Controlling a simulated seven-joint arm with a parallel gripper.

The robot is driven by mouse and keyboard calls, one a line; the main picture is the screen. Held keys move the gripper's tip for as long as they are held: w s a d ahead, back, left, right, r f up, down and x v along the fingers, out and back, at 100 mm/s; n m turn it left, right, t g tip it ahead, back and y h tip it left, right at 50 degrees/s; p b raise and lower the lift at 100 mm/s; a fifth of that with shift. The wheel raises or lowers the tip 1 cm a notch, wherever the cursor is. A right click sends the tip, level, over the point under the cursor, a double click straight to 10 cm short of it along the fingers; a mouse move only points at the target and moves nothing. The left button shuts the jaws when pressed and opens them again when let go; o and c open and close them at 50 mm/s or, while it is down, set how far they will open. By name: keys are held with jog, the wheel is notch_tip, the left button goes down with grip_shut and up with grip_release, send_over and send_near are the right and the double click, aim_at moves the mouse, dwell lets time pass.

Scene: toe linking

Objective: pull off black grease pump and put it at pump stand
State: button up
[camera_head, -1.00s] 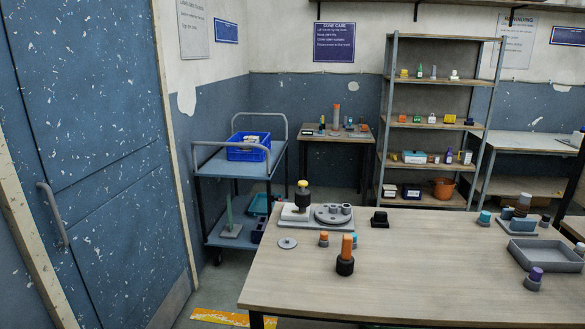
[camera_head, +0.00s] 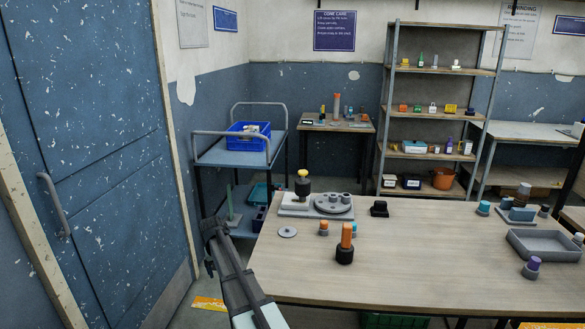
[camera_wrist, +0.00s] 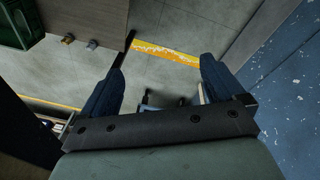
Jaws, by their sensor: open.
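A black cylinder with a yellow top (camera_head: 303,186), which looks like the black grease pump, stands upright on a light grey base plate (camera_head: 290,211) at the table's far left. A grey round disc with short posts (camera_head: 333,204) is beside it on the plate. A small black stepped block (camera_head: 379,209) sits to the right; I cannot tell whether it is the pump stand. My gripper (camera_head: 213,231) is left of the table, apart from the pump. In the wrist view my gripper (camera_wrist: 160,68) is open and empty, over the floor.
An orange peg in a black holder (camera_head: 345,245), a small orange-topped piece (camera_head: 323,229) and a grey disc (camera_head: 287,232) stand near the plate. A grey tray (camera_head: 545,252) is at the right. A blue door (camera_head: 85,150) bounds the left. The front middle of the table is clear.

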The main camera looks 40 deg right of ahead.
jog(key=w+d+r+m, duration=0.2)
jog(key=w+d+r, duration=0.1)
jog(key=d+r, duration=0.35)
jog(key=m+g+h, duration=0.1)
jog(key=m+h, duration=0.2)
jog(key=m, duration=0.9)
send_near(301, 178)
jog(key=x, duration=1.2)
jog(key=shift+f, duration=0.2)
jog(key=shift+c, duration=0.4)
grip_shut()
jog(key=shift+r, duration=0.1)
jog(key=shift+r, duration=0.55)
